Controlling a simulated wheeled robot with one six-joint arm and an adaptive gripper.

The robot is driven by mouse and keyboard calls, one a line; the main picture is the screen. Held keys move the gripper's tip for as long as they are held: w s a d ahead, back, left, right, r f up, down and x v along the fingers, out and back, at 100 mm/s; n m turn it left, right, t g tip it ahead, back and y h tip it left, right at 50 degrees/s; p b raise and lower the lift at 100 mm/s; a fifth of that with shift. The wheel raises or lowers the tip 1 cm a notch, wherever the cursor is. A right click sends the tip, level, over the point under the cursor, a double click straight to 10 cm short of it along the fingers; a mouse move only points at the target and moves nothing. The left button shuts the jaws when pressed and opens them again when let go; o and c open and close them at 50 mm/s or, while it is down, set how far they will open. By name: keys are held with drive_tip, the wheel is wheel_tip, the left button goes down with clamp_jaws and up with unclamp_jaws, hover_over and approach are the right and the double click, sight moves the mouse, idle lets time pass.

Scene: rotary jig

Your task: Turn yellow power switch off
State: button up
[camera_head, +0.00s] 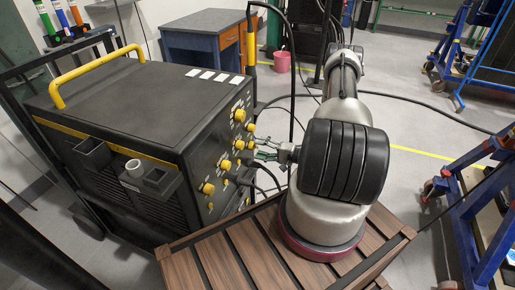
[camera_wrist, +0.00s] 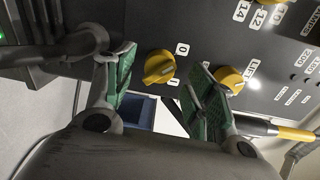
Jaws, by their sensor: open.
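The power switch (camera_wrist: 159,66) is a round yellow knob with a raised grip bar, on the dark front panel beside the labels 0 and 1. I cannot tell for sure which label the bar points to. My gripper (camera_wrist: 155,88) is open, with its green-padded fingers on either side of the knob in the wrist view and no visible contact. In the head view, my gripper (camera_head: 264,150) is close to the front panel of the black welding machine (camera_head: 130,100). Which of the several yellow knobs there is the switch is unclear.
Another yellow knob (camera_wrist: 230,78) is partly behind the right finger. A black cable plug (camera_wrist: 75,48) lies close to the left finger. Cables hang from the panel. A slatted wooden platform (camera_head: 225,258) is below my arm. A blue frame (camera_head: 470,210) stands at right.

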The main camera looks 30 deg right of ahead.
drive_tip(key=v, duration=1)
drive_tip(key=shift+a, duration=0.1)
